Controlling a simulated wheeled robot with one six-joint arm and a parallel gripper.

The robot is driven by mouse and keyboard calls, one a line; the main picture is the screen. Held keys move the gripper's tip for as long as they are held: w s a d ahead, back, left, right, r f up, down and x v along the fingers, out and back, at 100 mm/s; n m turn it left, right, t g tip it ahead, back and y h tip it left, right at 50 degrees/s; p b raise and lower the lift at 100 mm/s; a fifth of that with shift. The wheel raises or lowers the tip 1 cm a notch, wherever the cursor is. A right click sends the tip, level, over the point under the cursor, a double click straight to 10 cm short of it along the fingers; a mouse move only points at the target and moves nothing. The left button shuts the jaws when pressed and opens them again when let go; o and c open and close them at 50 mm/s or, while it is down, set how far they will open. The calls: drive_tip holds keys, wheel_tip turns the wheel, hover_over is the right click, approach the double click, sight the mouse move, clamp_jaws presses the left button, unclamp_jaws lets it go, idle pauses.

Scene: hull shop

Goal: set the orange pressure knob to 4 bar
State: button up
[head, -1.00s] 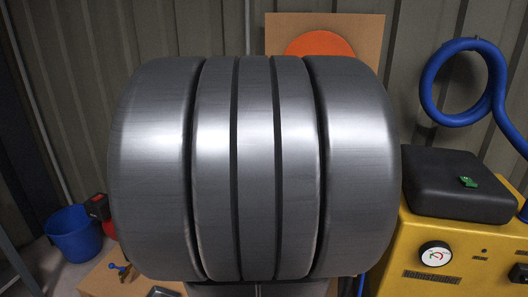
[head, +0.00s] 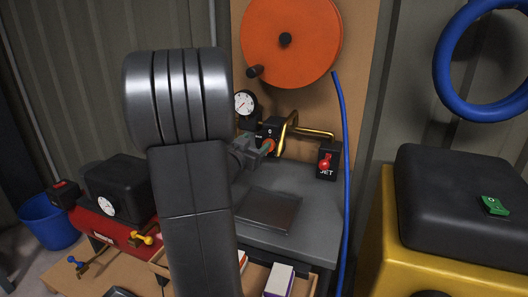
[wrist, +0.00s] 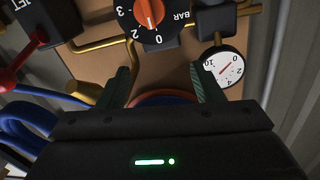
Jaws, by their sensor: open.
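The orange pressure knob (wrist: 149,12) sits on a black dial plate marked BAR at the top of the wrist view, partly cut off. The visible numbers include 0, 2 and 3, and its pale pointer line is near the 0. In the head view the knob (head: 270,144) shows small on a black valve block. My gripper (wrist: 161,85) is open and empty, its two greenish fingers apart. The knob lies beyond the fingertips, not between them. In the head view my gripper (head: 265,149) overlaps the valve area, so contact there cannot be told.
A white gauge (wrist: 222,66) with a red needle is beside the knob. A JET box with a red lever (head: 325,161) and brass pipe (head: 291,120) are close by. An orange reel (head: 290,45) hangs above, and a blue hose (head: 346,180) runs down at right.

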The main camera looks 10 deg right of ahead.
drive_tip(key=f+b, duration=0.1)
drive_tip(key=f, duration=0.5)
drive_tip(key=shift+w+d+b, duration=0.15)
drive_tip(key=shift+d+b, duration=0.05)
drive_tip(key=shift+b, duration=0.15)
drive_tip(key=x, duration=0.7)
drive_tip(key=shift+r, duration=0.3)
drive_tip(key=c, duration=1)
drive_tip(key=shift+o, duration=0.2)
